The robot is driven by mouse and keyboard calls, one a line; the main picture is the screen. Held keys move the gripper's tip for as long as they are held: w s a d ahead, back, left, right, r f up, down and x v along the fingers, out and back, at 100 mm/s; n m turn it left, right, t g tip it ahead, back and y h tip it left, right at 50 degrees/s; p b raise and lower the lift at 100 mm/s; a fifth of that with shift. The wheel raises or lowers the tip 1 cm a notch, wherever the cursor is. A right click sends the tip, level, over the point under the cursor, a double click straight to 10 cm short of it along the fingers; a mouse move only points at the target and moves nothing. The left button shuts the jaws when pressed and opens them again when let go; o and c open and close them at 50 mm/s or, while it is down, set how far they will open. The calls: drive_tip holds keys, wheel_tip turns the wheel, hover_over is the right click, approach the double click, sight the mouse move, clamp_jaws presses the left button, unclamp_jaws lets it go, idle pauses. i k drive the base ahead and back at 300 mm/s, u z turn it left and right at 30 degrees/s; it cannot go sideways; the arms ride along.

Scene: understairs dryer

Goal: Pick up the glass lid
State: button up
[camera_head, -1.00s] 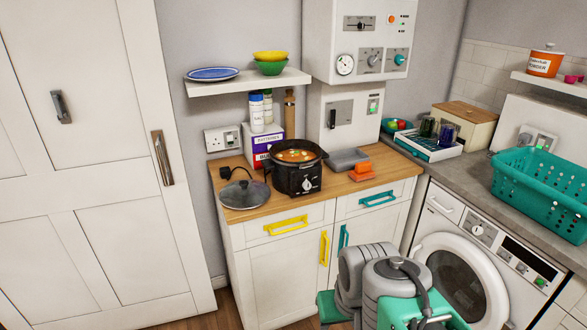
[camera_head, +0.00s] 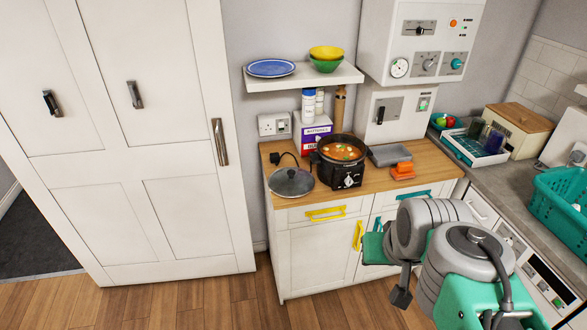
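The glass lid (camera_head: 291,182) is round, with a dark rim and a black knob. It lies flat on the left end of the wooden worktop (camera_head: 327,195), near the front edge. It is just left of the black slow cooker (camera_head: 340,162), which stands uncovered with orange soup in it. My arm is folded at the lower right, well apart from the lid. A dark piece hanging below its grey links seems to be my gripper (camera_head: 401,290); its fingers are not clear. Nothing is seen held.
A shelf (camera_head: 303,77) with a blue plate and bowls hangs above the worktop. A battery box (camera_head: 312,131), a grey tray (camera_head: 389,154) and orange blocks (camera_head: 402,171) stand near the cooker. The wooden floor (camera_head: 215,300) in front is clear. A tall white door (camera_head: 160,140) is at left.

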sight(288, 182)
drive_tip(key=z, duration=0.2)
drive_tip(key=i, duration=1.8)
drive_tip(key=u, duration=3.4)
